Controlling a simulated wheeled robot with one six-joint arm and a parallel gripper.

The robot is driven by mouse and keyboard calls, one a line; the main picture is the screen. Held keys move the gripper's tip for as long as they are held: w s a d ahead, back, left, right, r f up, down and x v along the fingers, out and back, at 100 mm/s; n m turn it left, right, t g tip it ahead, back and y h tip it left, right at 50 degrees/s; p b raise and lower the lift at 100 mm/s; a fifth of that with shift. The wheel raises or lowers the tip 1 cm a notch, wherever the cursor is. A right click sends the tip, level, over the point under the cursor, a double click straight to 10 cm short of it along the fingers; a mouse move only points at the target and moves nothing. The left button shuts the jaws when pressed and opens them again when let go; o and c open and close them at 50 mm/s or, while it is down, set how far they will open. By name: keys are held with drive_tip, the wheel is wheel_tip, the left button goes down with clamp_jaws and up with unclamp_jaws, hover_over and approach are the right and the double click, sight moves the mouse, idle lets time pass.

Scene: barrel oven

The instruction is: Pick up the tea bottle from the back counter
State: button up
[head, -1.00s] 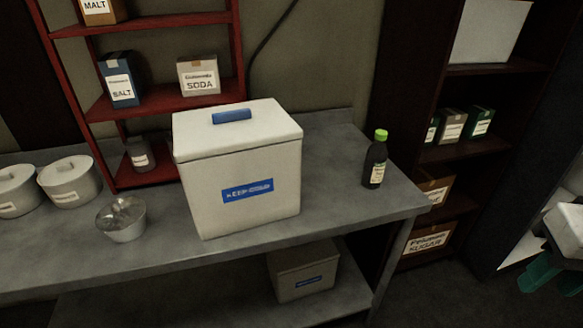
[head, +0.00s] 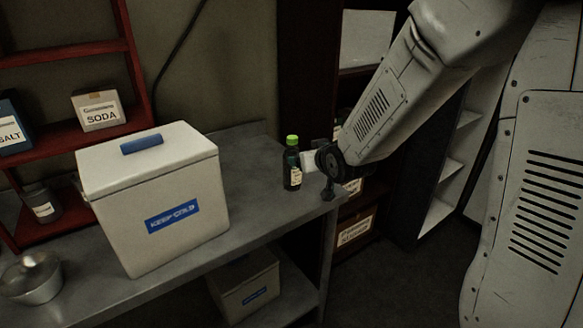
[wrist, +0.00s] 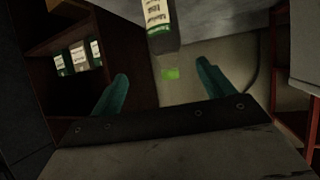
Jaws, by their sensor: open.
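The tea bottle (head: 292,168), dark with a green cap and a pale label, stands upright on the grey metal counter (head: 250,150) near its right end. My gripper (head: 311,162) is close to the bottle's right side in the head view; its fingers are hard to make out there. In the wrist view the bottle (wrist: 162,26) appears upside down at the top edge, partly cut off, with its green cap below. The two teal fingers of my gripper (wrist: 161,84) are spread wide with nothing held, and the cap shows in the gap between them.
A white cool box (head: 160,205) labelled KEEP COLD stands left of the bottle, with clear counter between. A metal bowl (head: 32,280) and red shelf (head: 75,150) are further left. A dark shelf unit with boxes (head: 355,228) stands beyond the counter's right end.

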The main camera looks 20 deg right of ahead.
sight(290, 153)
drive_tip(key=w+f+t, duration=0.1)
drive_tip(key=w+f, duration=0.1)
drive_tip(key=w, duration=0.2)
drive_tip(key=w+a+f+t+y, duration=0.1)
drive_tip(key=w+t, duration=0.1)
drive_tip(key=w, duration=0.2)
drive_tip(key=w+a+f+t, duration=0.1)
drive_tip(key=w+f+t, duration=0.1)
drive_tip(key=w, duration=0.3)
drive_tip(key=shift+f+y, duration=0.3)
drive_tip(key=c, duration=1.4)
drive_tip(key=shift+o, duration=0.2)
drive_tip(key=shift+r, duration=0.1)
